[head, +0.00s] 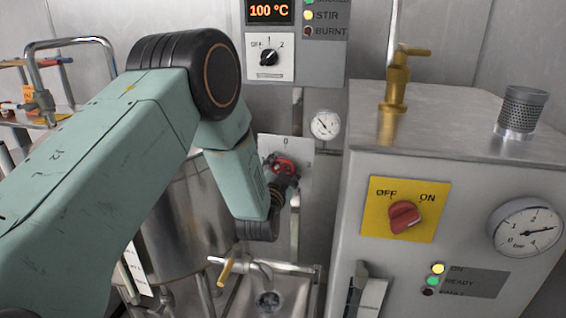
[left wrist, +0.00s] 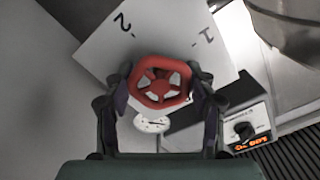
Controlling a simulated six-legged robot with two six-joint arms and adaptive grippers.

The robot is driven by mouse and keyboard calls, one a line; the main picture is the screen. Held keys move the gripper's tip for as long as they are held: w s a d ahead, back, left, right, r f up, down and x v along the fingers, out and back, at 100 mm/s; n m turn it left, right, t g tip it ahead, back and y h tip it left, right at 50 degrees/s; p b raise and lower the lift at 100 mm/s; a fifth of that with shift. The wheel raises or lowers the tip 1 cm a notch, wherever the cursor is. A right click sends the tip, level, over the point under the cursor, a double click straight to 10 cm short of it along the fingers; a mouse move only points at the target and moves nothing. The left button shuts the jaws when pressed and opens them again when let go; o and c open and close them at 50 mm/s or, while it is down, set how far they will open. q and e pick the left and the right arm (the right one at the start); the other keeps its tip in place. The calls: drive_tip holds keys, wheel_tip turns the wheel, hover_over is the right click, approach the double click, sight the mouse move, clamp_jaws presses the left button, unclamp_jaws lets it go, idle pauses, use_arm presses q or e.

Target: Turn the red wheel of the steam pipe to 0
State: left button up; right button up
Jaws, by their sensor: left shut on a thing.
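The red wheel (head: 287,162) of the steam pipe is at the centre of the head view, partly hidden by my left gripper (head: 281,178). In the left wrist view the spoked red wheel (left wrist: 160,70) sits between the two fingers of my left gripper (left wrist: 161,88), one on each side, shut on its rim. Behind it is a white dial plate (head: 301,146); a 0 shows at its top in the head view, and a 1 and a 2 show in the left wrist view. I cannot tell which number the wheel points to. My right gripper is not in view.
A small gauge (head: 325,125) is right of the plate. A control panel (head: 270,52) reads 100 °C above. A steel machine (head: 380,165) with a red OFF/ON knob (head: 404,217) stands right. A large metal vessel (head: 178,225) and a tap (head: 262,267) over a sink are below.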

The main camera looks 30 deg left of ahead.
use_arm(q)
drive_tip(key=m+p, duration=0.2)
drive_tip(key=m, duration=0.2)
drive_tip(key=shift+r, duration=0.1)
drive_tip(key=shift+m+p, duration=0.85)
drive_tip(key=shift+m, duration=0.95)
drive_tip(key=o, duration=1.2)
drive_tip(key=v, duration=1.2)
drive_tip(key=shift+w, duration=0.1)
drive_tip(key=x, duration=1.1)
drive_tip(key=shift+w+a, duration=0.1)
drive_tip(key=shift+w, duration=0.3)
